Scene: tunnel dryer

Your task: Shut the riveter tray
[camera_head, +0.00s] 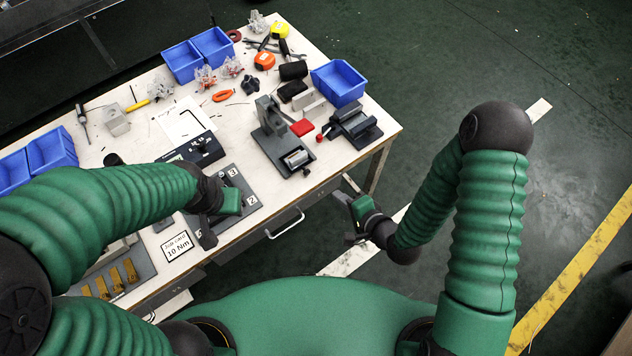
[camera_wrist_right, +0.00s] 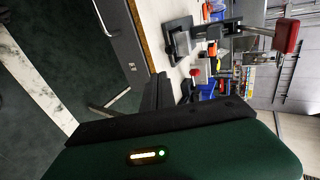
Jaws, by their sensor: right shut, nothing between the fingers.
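The riveter (camera_head: 272,122), a dark grey press, stands on the right part of the workbench. At its front is a part with a silvery piece (camera_head: 297,158), which may be its tray; I cannot tell how far out it sits. In the right wrist view the riveter (camera_wrist_right: 181,42) is at the top, with a red-ended lever (camera_wrist_right: 286,35). My right gripper (camera_head: 345,203) is shut and empty, off the bench's front edge and apart from the riveter; its dark fingers (camera_wrist_right: 158,95) point toward the bench. My left gripper (camera_head: 208,222) is over the bench's front; its jaw opening is unclear.
A drawer with a metal handle (camera_head: 286,224) is under the bench front. Open floor (camera_head: 560,90) lies to the right.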

